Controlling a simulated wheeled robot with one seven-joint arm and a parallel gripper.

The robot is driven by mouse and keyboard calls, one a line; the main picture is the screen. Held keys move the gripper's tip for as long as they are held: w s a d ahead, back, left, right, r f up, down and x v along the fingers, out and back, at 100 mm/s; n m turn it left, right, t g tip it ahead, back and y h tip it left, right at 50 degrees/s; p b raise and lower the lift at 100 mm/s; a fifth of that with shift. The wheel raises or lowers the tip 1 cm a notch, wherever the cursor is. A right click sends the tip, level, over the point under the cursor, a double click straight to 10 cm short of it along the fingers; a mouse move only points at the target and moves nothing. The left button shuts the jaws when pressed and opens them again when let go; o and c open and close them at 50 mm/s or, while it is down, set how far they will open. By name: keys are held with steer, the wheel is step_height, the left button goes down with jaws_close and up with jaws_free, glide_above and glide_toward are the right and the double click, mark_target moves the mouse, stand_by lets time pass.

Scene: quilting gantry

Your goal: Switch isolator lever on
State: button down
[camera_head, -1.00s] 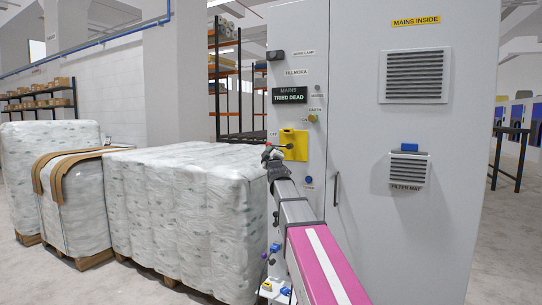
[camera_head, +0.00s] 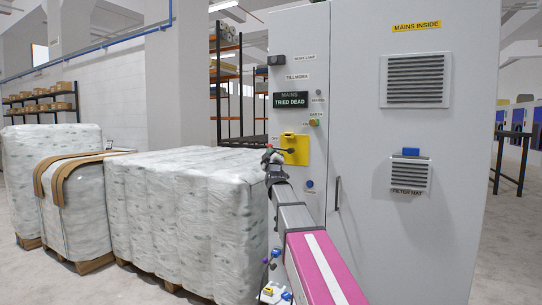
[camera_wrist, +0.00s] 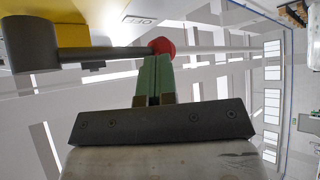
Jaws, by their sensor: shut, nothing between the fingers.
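The isolator lever (camera_head: 283,149) is a dark arm on a yellow plate (camera_head: 301,152) on the grey cabinet's narrow face. In the wrist view the lever (camera_wrist: 95,53) runs sideways from a round grey hub (camera_wrist: 34,45) to a red knob (camera_wrist: 161,46). My gripper (camera_head: 268,153) is at the knob end of the lever. In the wrist view my gripper (camera_wrist: 154,60) has its green fingers shut together, empty, with tips right at the knob's underside. They look touching, but I cannot be sure. An "OFF" label (camera_wrist: 139,20) shows upside down beyond the lever.
The grey cabinet (camera_head: 400,240) fills the right side, with a door handle (camera_head: 336,193) and vents. Wrapped pallet loads (camera_head: 185,215) stand close on the left of my arm. A "TRIED DEAD" sign (camera_head: 289,100) sits above the lever.

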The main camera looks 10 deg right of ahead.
steer(key=s+d+r+m+g+h, duration=0.1)
steer(key=r+m+g+h, duration=0.3)
steer(key=m+h, duration=0.7)
steer(key=s+d+r+m+g+h, duration=0.1)
steer(key=r+m+g+h, duration=0.3)
steer(key=m, duration=1.4)
steer(key=d+g+h, duration=0.1)
steer(key=g+h, duration=0.2)
steer(key=h, duration=0.4)
steer(key=shift+s+d, duration=0.3)
